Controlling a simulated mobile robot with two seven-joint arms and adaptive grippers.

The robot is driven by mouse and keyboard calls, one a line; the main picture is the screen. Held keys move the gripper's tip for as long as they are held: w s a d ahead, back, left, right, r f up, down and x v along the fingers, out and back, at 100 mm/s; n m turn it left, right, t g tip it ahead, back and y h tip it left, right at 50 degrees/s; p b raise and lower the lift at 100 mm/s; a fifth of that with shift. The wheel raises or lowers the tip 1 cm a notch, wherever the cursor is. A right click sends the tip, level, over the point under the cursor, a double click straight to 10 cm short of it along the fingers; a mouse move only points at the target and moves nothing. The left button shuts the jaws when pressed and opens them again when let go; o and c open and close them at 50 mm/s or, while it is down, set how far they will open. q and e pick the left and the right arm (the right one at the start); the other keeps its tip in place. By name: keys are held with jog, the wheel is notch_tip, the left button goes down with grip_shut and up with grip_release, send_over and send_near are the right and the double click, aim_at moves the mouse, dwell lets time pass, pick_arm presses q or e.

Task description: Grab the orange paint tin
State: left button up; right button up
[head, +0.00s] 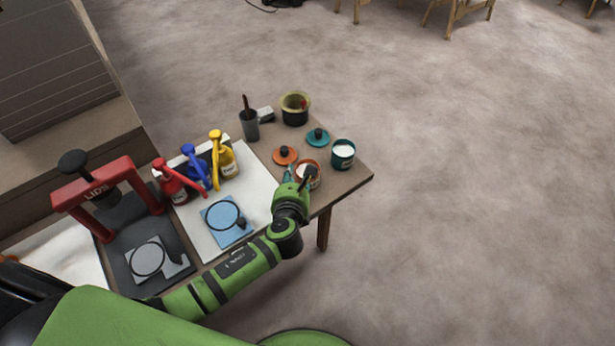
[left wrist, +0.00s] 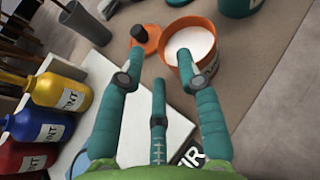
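The orange paint tin (head: 313,182) stands open near the table's front right edge. In the left wrist view the tin (left wrist: 212,66) has an orange wall, a pale label and white paint inside. My left gripper (head: 300,174) is at the tin in the head view, partly covering it. In the left wrist view its teal fingers (left wrist: 159,57) are spread, with nothing held between them. The right-hand finger overlaps the tin's near rim; I cannot tell whether it touches. My right gripper is not in view.
An orange lid (head: 280,159) with a black knob lies beside the tin. A teal tin (head: 343,161), a teal lid (head: 318,142) and a yellow-rimmed pot (head: 294,121) are behind. Red, blue and yellow pump bottles (head: 228,160) stand left, by a red press (head: 82,190).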

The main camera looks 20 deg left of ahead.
aim_at(297, 165)
pick_arm(q)
jog(key=b+x, duration=0.1)
jog(key=x, duration=0.3)
jog(key=shift+w+a+f, duration=0.1)
jog(key=shift+w+f, duration=0.2)
grip_shut()
jog(key=shift+r, duration=0.1)
